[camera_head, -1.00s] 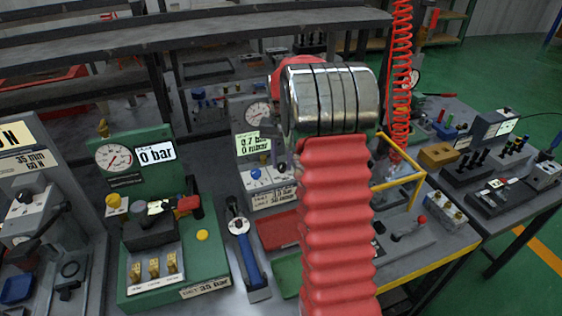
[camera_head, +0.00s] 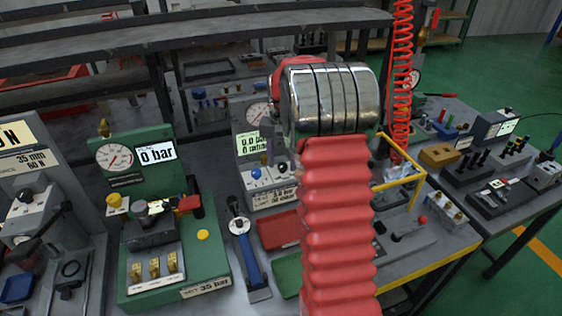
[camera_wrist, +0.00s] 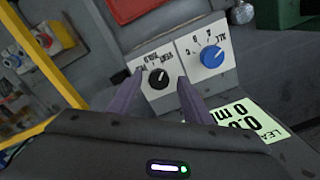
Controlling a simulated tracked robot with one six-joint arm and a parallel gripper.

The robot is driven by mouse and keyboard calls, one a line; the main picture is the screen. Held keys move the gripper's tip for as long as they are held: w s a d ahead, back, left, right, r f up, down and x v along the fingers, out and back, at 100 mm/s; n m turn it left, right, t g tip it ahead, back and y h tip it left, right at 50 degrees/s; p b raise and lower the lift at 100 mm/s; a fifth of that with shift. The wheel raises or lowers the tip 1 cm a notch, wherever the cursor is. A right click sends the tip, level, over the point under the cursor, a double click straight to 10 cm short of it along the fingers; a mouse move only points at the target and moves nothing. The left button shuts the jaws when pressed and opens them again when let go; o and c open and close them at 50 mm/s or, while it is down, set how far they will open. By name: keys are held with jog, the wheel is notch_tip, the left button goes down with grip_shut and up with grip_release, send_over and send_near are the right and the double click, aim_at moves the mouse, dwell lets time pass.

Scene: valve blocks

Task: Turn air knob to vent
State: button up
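The grey valve tester (camera_head: 250,145) stands behind my arm in the head view. Its light display (camera_head: 250,142) appears to read 0.0, and it also shows upside down in the wrist view (camera_wrist: 236,120). In the wrist view a black knob (camera_wrist: 158,78) sits on a white plate with small inverted labels that I cannot read surely. A blue knob (camera_wrist: 211,57) sits on the plate to its right. My gripper (camera_wrist: 160,80) is open, one finger either side of the black knob. Contact with the knob is not clear.
A green test block (camera_head: 140,190) stands left of the tester. A blue-handled tool (camera_head: 248,260), a red tray (camera_head: 278,230) and a green tray (camera_head: 288,272) lie in front. A yellow frame (camera_head: 415,180) and red coiled hose (camera_head: 402,80) are at right.

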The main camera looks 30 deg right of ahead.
aim_at(282, 165)
jog(key=shift+r, duration=0.1)
notch_tip(282, 165, up, 14)
jog(key=shift+f, duration=0.25)
dwell(0.5)
dwell(0.5)
